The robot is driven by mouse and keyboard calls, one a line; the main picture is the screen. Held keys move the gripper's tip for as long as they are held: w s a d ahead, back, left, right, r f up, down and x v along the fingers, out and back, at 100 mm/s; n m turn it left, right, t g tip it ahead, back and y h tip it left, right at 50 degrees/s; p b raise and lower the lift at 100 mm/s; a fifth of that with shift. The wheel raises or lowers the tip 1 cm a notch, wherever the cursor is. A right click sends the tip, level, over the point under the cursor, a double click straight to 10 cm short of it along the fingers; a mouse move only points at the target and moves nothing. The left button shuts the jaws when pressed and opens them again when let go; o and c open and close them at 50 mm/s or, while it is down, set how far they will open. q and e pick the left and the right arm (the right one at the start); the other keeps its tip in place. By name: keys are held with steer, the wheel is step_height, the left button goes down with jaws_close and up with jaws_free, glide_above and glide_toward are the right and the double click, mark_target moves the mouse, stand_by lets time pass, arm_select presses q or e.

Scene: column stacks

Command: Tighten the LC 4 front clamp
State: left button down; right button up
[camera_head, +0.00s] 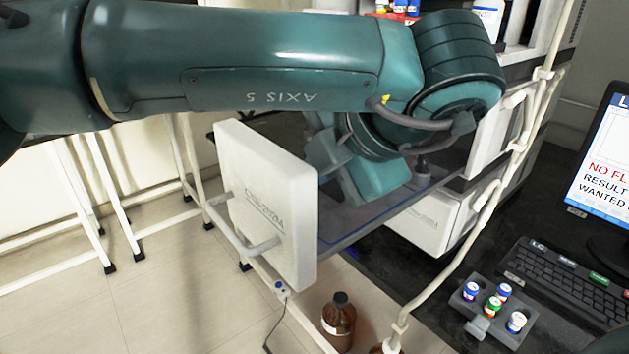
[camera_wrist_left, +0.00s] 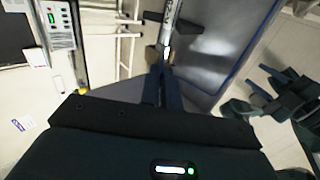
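The white-fronted LC compartment drawer (camera_head: 270,200) is pulled out, its handle facing left. My left arm reaches over it and down. My left gripper (camera_wrist_left: 161,72) points down inside the drawer in the left wrist view. Its two dark fingers have a narrow gap between them, at the near end of a slim metal column (camera_wrist_left: 168,28) with a printed label. I cannot tell whether they touch the column's end fitting or a clamp there. The front clamp is not clearly made out.
Brown bottles, one clear (camera_head: 339,322), stand below the drawer. A rack of small capped vials (camera_head: 487,318) sits before the keyboard (camera_head: 570,282) and monitor (camera_head: 601,170). A pale frame post (camera_head: 483,215) rises right of the drawer. Floor at the left is open.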

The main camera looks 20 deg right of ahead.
steer(key=shift+d+r, duration=0.1)
steer(key=shift+d, duration=0.05)
stand_by(0.3)
arm_select(q)
steer(key=c, duration=1.6)
jaws_free()
steer(key=shift+s, duration=0.1)
arm_select(e)
steer(key=shift+s, duration=0.1)
